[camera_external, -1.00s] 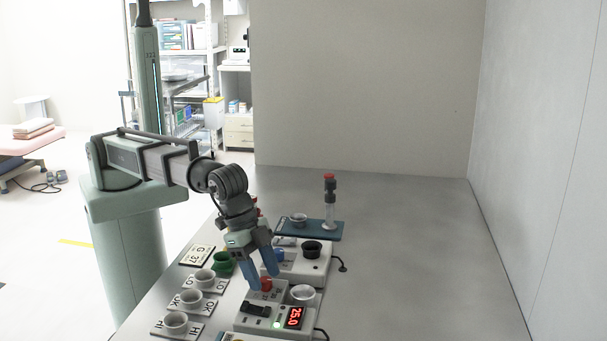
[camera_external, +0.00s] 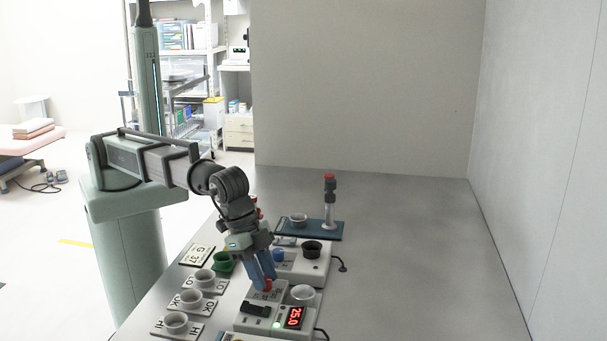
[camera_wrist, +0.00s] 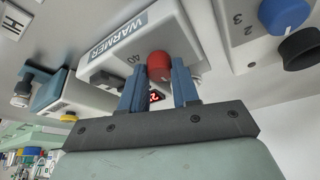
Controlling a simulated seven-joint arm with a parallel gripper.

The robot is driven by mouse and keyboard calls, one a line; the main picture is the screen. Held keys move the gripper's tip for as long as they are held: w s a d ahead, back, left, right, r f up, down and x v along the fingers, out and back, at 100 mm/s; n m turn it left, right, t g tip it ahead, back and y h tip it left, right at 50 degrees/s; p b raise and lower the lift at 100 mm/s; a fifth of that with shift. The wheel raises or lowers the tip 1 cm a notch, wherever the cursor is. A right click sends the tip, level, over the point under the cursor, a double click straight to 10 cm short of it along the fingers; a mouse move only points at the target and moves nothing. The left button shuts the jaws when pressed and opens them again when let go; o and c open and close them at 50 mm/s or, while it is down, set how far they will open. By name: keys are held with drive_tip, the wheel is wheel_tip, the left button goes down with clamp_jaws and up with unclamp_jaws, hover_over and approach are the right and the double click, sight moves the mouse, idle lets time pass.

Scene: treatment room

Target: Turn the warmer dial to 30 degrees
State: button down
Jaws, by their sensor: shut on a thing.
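The warmer (camera_external: 266,308) is a white box on the table with a lit red display (camera_external: 295,317) reading 25.0. Its red dial (camera_external: 268,286) is at the back part of the box. In the wrist view the red dial (camera_wrist: 159,65) sits between my two blue fingers, beside the WARMER label (camera_wrist: 118,35). My gripper (camera_external: 265,282) points down at the warmer and is shut on the red dial. It also shows in the wrist view (camera_wrist: 159,82). The fingers partly hide the dial and, in the wrist view, most of the display.
Behind the warmer stands another white device (camera_external: 318,265) with a blue dial (camera_external: 279,255) and a black cup (camera_external: 312,248). The right side of the table (camera_external: 420,270) is clear.

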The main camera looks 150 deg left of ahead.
drive_tip(key=shift+m, duration=0.4)
drive_tip(key=m+h, duration=0.1)
drive_tip(key=m, duration=0.1)
drive_tip(key=shift+a+m, duration=0.15)
drive_tip(key=shift+m, duration=0.25)
drive_tip(key=shift+m+h, duration=1)
drive_tip(key=shift+m, duration=1.1)
drive_tip(key=c, duration=0.8)
unclamp_jaws()
drive_tip(key=shift+c, duration=0.2)
drive_tip(key=shift+a, duration=0.1)
drive_tip(key=v, duration=1.3)
drive_tip(key=shift+s+r, duration=0.2)
drive_tip(key=shift+r, duration=0.1)
